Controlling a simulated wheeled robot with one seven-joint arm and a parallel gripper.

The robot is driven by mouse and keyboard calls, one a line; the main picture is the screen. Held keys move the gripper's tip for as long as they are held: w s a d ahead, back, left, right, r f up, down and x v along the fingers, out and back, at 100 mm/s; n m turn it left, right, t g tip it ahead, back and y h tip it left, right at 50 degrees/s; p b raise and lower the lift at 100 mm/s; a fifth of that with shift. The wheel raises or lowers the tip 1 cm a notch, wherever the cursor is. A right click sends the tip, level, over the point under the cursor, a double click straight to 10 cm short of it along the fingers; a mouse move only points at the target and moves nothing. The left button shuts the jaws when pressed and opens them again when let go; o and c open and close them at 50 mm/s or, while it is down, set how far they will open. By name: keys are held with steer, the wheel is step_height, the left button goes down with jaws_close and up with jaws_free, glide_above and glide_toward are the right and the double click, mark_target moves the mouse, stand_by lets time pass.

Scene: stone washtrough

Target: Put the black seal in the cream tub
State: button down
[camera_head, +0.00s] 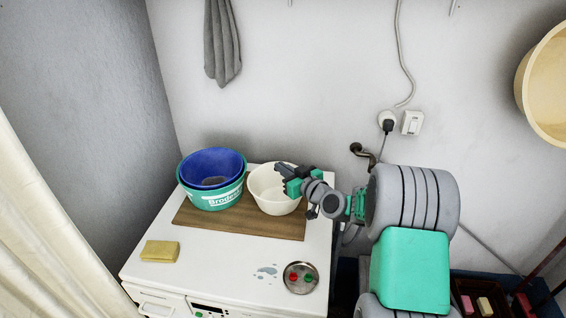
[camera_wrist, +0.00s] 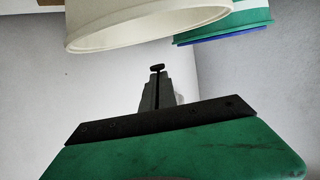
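The cream tub (camera_head: 268,203) stands on the wooden board, right of the blue and teal tubs. Its rim and wall also show at the top of the wrist view (camera_wrist: 110,35). My gripper (camera_head: 279,168) is above the tub's back right part, reaching in from the right. In the wrist view my gripper (camera_wrist: 157,73) has its fingers nearly together, with a small dark piece at their tips. This piece looks like the black seal (camera_wrist: 157,67), seen edge-on. It is too small to make out in the head view, and the tub's inside is partly hidden by my gripper.
A blue basin (camera_head: 212,163) sits inside a teal tub (camera_head: 212,199) on the wooden board (camera_head: 240,222). A yellow sponge (camera_head: 160,251) lies at the front left of the white machine top. A round dish (camera_head: 291,289) with red and green pieces is at the front right.

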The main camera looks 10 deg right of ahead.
steer(key=shift+f+b, duration=1.2)
steer(key=shift+f, duration=1.95)
steer(key=c, duration=2.1)
jaws_free()
steer(key=shift+c, duration=0.2)
steer(key=o, duration=0.5)
steer(key=shift+o, duration=0.2)
step_height(320, 180, up, 7)
steer(key=p, duration=0.2)
steer(key=shift+p, duration=0.4)
